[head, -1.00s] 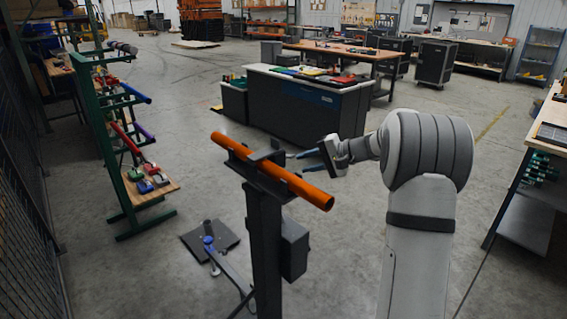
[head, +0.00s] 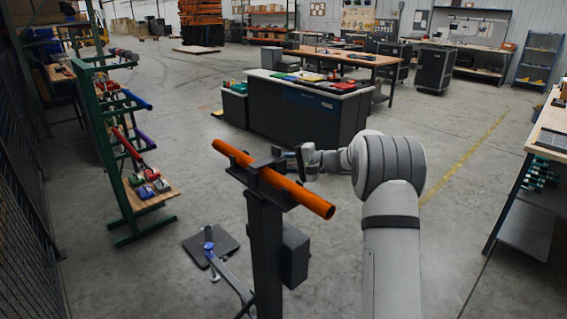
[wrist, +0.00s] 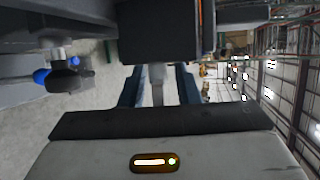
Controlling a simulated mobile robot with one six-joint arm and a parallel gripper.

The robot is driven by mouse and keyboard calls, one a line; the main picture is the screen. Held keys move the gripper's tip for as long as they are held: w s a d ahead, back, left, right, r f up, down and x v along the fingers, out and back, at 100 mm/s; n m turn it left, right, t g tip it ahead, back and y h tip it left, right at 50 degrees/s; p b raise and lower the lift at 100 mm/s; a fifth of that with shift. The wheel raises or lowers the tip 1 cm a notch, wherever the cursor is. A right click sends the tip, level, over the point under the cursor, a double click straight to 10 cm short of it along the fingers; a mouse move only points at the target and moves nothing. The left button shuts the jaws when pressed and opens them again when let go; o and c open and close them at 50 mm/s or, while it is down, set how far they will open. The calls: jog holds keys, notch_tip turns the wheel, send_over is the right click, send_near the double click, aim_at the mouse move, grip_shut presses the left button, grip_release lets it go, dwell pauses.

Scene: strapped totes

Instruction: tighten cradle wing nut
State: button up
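An orange tube (head: 300,192) lies tilted in a dark cradle (head: 262,180) on top of a black post (head: 265,250). My gripper (head: 284,156) is at the far right side of the cradle, just behind the tube. In the wrist view its two dark blue fingers (wrist: 159,78) point at a black block (wrist: 160,35) of the cradle. The fingers are apart. A grey stem (wrist: 157,82) stands between them, with a gap on each side. I cannot make out wings on it, so I cannot tell if it is the wing nut.
A grey box (head: 295,255) is fixed to the post's right side. A floor plate with a blue-topped part (head: 208,246) is at its lower left. A green rack (head: 110,150) stands left, and a dark counter (head: 310,110) behind.

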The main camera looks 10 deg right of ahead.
grip_shut()
